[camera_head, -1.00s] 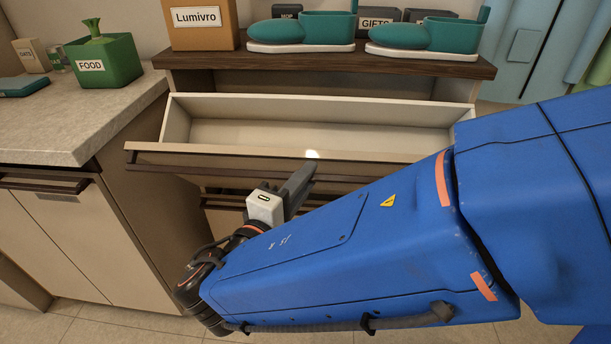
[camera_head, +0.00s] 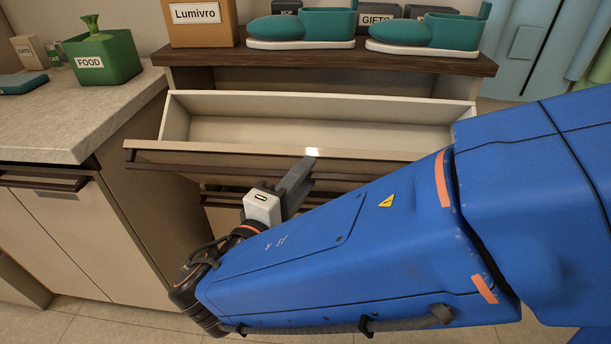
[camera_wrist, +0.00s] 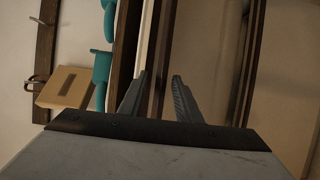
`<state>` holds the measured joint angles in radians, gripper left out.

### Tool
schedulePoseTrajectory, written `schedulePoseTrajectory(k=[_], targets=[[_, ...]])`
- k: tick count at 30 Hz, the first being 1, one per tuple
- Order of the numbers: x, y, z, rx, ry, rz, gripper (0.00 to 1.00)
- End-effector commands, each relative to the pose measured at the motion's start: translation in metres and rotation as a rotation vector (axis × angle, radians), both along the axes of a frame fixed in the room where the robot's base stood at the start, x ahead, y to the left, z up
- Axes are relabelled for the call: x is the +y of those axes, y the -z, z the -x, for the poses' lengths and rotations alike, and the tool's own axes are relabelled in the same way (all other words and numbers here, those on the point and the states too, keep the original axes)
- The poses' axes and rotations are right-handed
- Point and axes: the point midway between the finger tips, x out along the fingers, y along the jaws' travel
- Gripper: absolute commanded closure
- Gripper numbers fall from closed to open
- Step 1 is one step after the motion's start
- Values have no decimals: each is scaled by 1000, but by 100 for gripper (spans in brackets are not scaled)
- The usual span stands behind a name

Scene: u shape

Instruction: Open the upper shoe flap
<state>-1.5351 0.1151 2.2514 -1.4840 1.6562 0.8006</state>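The upper shoe flap (camera_head: 230,157) is tilted outward at the top of the cabinet, and its pale inner bin (camera_head: 320,132) shows. A dark handle bar (camera_head: 150,163) runs along its front. My gripper (camera_head: 305,170) is at the flap's front, near the middle of the bar. In the wrist view my gripper (camera_wrist: 160,77) is open, with its two fingers apart and the dark bar (camera_wrist: 163,60) showing between them. Whether the fingers touch the bar cannot be told. My forearm hides the right part of the flap front.
The dark cabinet top (camera_head: 350,64) carries teal shoes (camera_head: 430,33) and a Lumivro box (camera_head: 200,22). A lower flap's handle (camera_head: 222,200) shows below. A counter (camera_head: 60,125) with a green FOOD pot (camera_head: 103,60) stands to the left. Tiled floor lies in front.

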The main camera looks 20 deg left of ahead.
Motion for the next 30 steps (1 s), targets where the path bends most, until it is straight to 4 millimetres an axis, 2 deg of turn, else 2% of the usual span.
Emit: schedulePoseTrajectory(k=[24, 30], targets=[[21, 1, 132, 1, -2, 2, 69], [25, 1, 156, 1, -1, 2, 69]])
